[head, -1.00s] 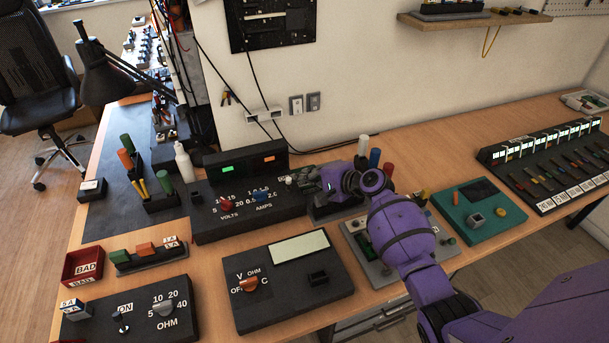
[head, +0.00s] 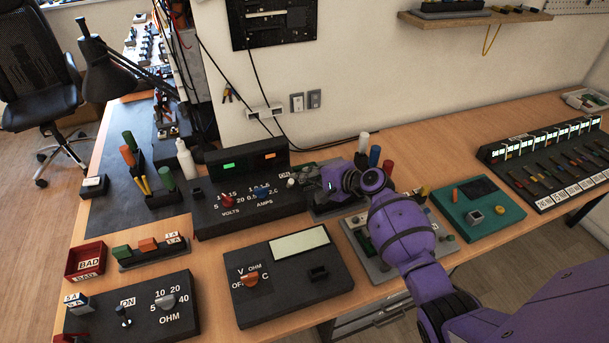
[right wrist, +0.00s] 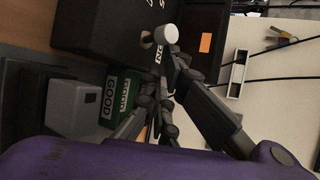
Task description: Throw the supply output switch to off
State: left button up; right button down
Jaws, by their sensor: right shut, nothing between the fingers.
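The power supply (head: 215,190) is a black box with VOLTS and AMPS knobs and green and orange displays. Its white-tipped output lever (head: 291,182) stands at the right end, just in front of the ON label (head: 285,175). In the right wrist view the white tip (right wrist: 166,34) shows close up, beside the partly hidden ON label (right wrist: 158,56). My right gripper (head: 318,184) is shut and empty, just right of the lever. Its fingers (right wrist: 171,65) come close to the tip; whether they touch is unclear. My left gripper is out of view.
A green box marked GOOD (right wrist: 121,95) lies beside my right fingers. White, blue and red posts (head: 375,156) stand right of the gripper. A meter (head: 292,285) sits in front of the supply, and a teal unit (head: 480,222) is at the right.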

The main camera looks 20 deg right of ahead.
dwell(0.3)
jog(key=v, duration=1.2)
jog(key=shift+r, duration=0.1)
jog(key=shift+d, duration=0.1)
dwell(0.4)
